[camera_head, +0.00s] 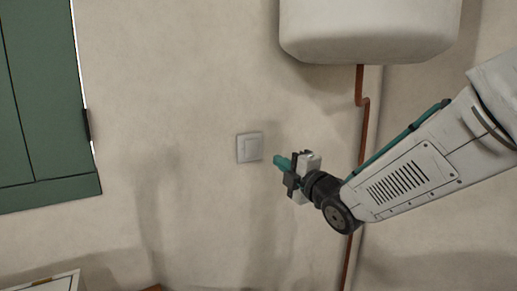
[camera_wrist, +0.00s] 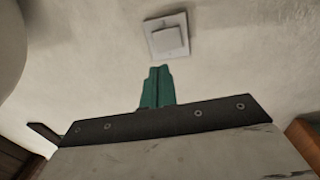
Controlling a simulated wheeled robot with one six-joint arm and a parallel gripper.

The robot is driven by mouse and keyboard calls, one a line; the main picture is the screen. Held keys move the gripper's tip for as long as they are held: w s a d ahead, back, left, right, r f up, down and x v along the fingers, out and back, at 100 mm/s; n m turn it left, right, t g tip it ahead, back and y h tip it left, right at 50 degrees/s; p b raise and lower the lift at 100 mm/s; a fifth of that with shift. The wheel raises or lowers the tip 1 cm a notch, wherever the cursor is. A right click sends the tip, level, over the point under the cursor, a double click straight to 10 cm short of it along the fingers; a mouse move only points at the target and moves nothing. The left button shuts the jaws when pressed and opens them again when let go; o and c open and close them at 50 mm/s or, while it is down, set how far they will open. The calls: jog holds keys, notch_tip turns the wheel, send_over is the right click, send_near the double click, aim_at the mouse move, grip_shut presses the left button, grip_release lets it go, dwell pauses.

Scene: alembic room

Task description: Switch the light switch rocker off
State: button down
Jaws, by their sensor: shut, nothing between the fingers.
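The light switch (camera_head: 250,147) is a small pale square plate with a raised rocker, mounted on the beige wall near the middle of the head view. In the wrist view the light switch (camera_wrist: 168,37) is at the top centre, slightly tilted, with its rocker (camera_wrist: 171,41) facing me. Which way the rocker is pressed I cannot tell. My gripper (camera_head: 279,162) has teal fingertips and is just right of and slightly below the switch in the head view. In the wrist view my gripper (camera_wrist: 159,72) is shut and empty, its tips pointing toward the switch and appearing apart from it.
A white rounded tank (camera_head: 370,30) hangs on the wall above right, with a copper pipe (camera_head: 365,120) running down from it. A green shutter (camera_head: 45,100) is at the left. A pale furniture top (camera_head: 55,283) shows at the lower left. The wall around the switch is clear.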

aim_at(252, 144)
jog(key=x, duration=1.1)
jog(key=shift+w+a+r, duration=0.1)
jog(key=shift+a, duration=0.05)
